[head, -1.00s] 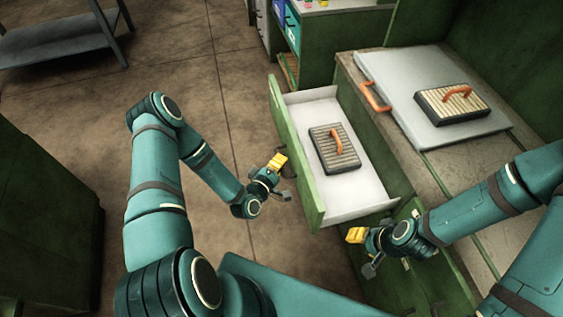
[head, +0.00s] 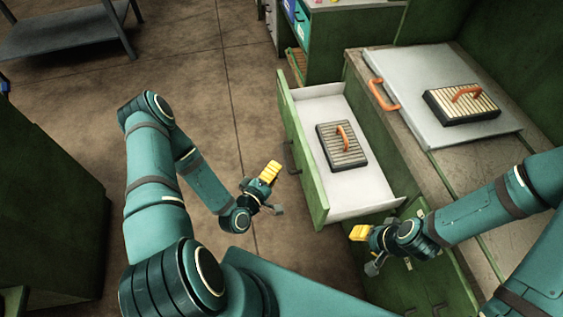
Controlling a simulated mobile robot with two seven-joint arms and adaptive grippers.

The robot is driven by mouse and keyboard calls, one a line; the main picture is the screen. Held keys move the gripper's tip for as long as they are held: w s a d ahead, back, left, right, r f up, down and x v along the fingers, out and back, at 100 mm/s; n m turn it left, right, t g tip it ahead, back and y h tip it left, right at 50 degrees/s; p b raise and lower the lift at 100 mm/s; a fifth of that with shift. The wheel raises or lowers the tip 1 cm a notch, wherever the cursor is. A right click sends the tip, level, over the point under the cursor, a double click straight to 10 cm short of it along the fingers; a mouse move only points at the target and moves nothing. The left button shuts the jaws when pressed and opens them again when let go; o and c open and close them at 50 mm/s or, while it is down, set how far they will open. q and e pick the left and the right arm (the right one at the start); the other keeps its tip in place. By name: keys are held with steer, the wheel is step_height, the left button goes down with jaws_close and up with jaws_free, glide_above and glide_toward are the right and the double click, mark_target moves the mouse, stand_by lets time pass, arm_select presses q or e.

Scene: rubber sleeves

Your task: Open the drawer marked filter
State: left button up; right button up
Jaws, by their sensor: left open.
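A green-fronted drawer with a white inside stands pulled out from the cabinet; its front panel (head: 303,150) faces left. A dark handle (head: 291,157) shows on that front. Inside lies a ribbed filter block (head: 341,146) with an orange handle. No marking on the drawer can be read from here. My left gripper (head: 268,173), with yellow finger pads, is open and empty, to the left of the drawer front and apart from it. My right gripper (head: 360,234) is near the drawer's near corner; its fingers are seen too edge-on to tell their opening.
On the worktop lie a grey lid (head: 410,85) with an orange handle and a second ribbed block (head: 462,104). Another green cabinet (head: 345,40) stands behind. A dark metal rack (head: 70,32) is at the back left. The floor left of the drawer is clear.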

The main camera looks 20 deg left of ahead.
arm_select(q)
steer(key=shift+s+a+r, duration=0.1)
steer(key=shift+s, duration=0.65)
steer(key=shift+s+a+r, duration=0.15)
steer(key=shift+s, duration=0.65)
steer(key=shift+s+a+r, duration=0.1)
steer(key=shift+s, duration=0.65)
